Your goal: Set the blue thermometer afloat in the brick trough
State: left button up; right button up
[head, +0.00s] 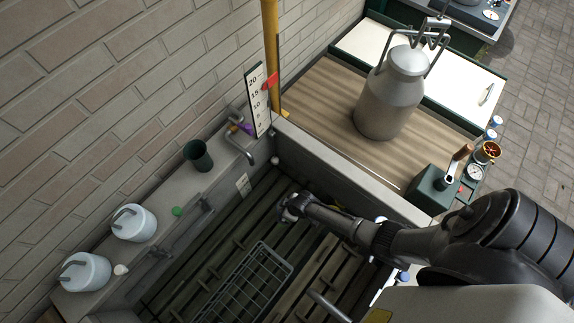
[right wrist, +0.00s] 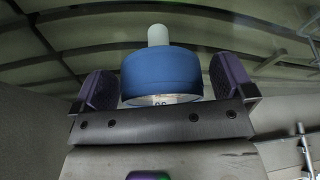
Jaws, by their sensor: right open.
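The blue thermometer (right wrist: 161,72) shows in the right wrist view as a short, wide blue cylinder with a pale stem on top. It sits between the purple pads of my right gripper (right wrist: 165,88), with a narrow gap at each side. The gripper is open around it. In the head view my right gripper (head: 293,207) is low inside the trough (head: 345,178), near its far wall; I cannot make out the thermometer there. The trough has grey walls and a dark, slatted interior. I cannot tell whether the thermometer touches water. My left gripper is not in view.
A wire rack (head: 250,285) lies in the trough. A metal churn (head: 392,95) stands on the wooden board behind. A numbered gauge (head: 258,100) stands at the corner.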

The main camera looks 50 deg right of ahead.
jog(key=p+v, duration=0.4)
jog(key=v, duration=0.9)
jog(key=shift+r, duration=0.4)
jog(key=shift+s+d, duration=0.1)
jog(key=shift+s, duration=0.05)
